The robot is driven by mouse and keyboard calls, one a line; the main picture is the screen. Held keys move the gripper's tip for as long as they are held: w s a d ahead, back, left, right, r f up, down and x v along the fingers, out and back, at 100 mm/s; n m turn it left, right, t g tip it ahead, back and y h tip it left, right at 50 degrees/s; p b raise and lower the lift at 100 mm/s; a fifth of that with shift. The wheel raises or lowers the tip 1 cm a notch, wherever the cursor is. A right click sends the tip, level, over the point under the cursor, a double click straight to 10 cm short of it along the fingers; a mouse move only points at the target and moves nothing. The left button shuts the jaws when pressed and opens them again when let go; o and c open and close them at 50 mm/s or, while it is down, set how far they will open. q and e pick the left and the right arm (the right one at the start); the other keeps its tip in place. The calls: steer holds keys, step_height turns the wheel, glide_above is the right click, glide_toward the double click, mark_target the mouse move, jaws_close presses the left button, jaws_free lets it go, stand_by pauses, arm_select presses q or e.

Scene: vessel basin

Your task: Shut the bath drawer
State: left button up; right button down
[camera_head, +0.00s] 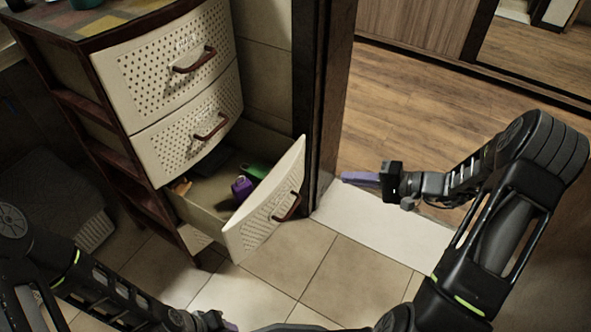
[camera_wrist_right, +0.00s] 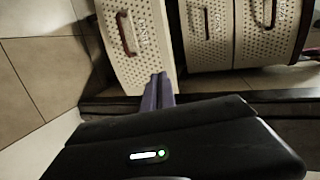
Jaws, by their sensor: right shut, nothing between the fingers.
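The bath drawer is the third one down in the cabinet and stands pulled out, its cream perforated front (camera_head: 258,215) tilted in the head view with a brown handle (camera_head: 289,207). Its front also shows in the right wrist view (camera_wrist_right: 140,55). My right gripper (camera_head: 345,177) is shut and empty, with purple fingers. It is right of the drawer front, with a gap between them in the head view. In the wrist view its fingertips (camera_wrist_right: 160,78) overlap the front's edge. My left gripper (camera_head: 230,326) is cut off at the bottom edge; its jaws are unclear.
Two upper drawers (camera_head: 165,65) (camera_head: 190,125) are closed. A purple item (camera_head: 242,187) and a green item (camera_head: 255,171) lie in the open drawer. A dark door post (camera_head: 325,95) stands between the cabinet and the doorway. The tiled floor (camera_head: 290,256) before the drawer is clear.

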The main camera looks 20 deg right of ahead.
mark_target(292, 170)
steer(key=shift+a+f, duration=0.1)
